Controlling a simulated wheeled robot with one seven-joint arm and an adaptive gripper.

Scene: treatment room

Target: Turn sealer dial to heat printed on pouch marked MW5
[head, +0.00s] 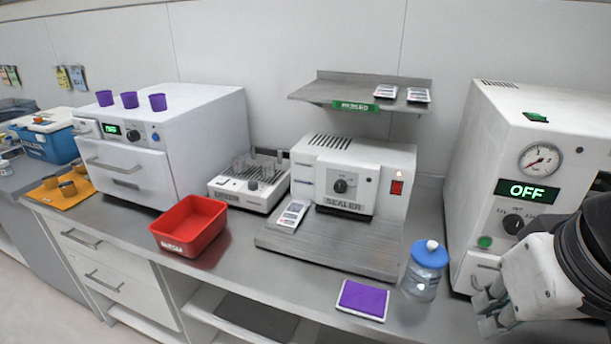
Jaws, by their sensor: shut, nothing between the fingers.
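The white sealer (390,165) stands mid-counter, with a "SEALER" label on its front. Its dark round dial (341,186) sits on a grey panel; the pointer setting is too small to read. A pouch (293,214) with print lies at the left front of the sealer. Two more pouches, a left one (386,91) and a right one (418,95), lie on the shelf above. I cannot read MW5 or a heat value on any pouch. My gripper (486,312) is shut and empty at the lower right, well away from the dial.
A clear jar with a blue lid (428,254) and a purple pad (362,300) are near the front edge. A white machine reading OFF (550,150) is close to my arm. A red bin (188,226) and a tube rack unit (248,184) stand left.

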